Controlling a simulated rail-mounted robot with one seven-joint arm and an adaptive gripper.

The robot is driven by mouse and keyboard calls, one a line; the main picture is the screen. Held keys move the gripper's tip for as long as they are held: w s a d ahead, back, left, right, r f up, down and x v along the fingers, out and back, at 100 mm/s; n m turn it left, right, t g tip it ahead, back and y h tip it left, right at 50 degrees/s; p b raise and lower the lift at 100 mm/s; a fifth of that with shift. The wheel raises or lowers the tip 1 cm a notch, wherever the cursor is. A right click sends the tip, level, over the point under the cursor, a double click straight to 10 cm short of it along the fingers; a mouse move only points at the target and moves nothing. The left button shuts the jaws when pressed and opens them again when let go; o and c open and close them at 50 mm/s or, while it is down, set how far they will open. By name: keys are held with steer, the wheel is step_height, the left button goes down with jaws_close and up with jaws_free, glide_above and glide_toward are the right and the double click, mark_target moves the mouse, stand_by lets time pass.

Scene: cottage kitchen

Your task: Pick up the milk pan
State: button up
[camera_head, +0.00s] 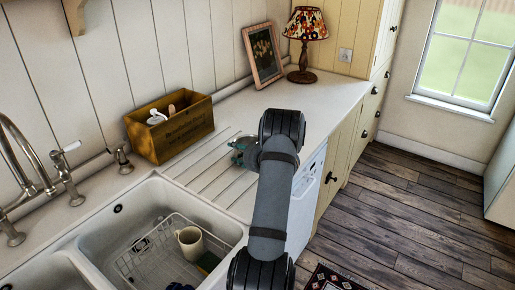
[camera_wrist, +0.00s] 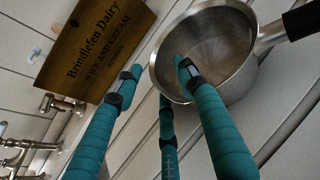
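The milk pan (camera_wrist: 222,45) is a silver metal pan with a dark handle (camera_wrist: 300,20) pointing to the upper right in the wrist view. My gripper (camera_wrist: 158,80) has teal fingers, spread apart with nothing held between them. One finger overlaps the pan's opening. The other two are at or outside its left rim. I cannot tell whether any finger touches it.
A wooden crate (camera_head: 170,132) stands left of my gripper against the wall. In front is a sink (camera_head: 105,212) holding a wire rack and a cream mug (camera_head: 190,243). A lamp (camera_head: 305,35) and a picture frame (camera_head: 263,55) stand farther back. The counter (camera_head: 310,100) behind is clear.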

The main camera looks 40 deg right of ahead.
steer(key=shift+x, duration=0.8)
steer(key=shift+c, duration=0.3)
steer(key=shift+s, duration=0.1)
jaws_close()
steer(key=shift+r, duration=0.1)
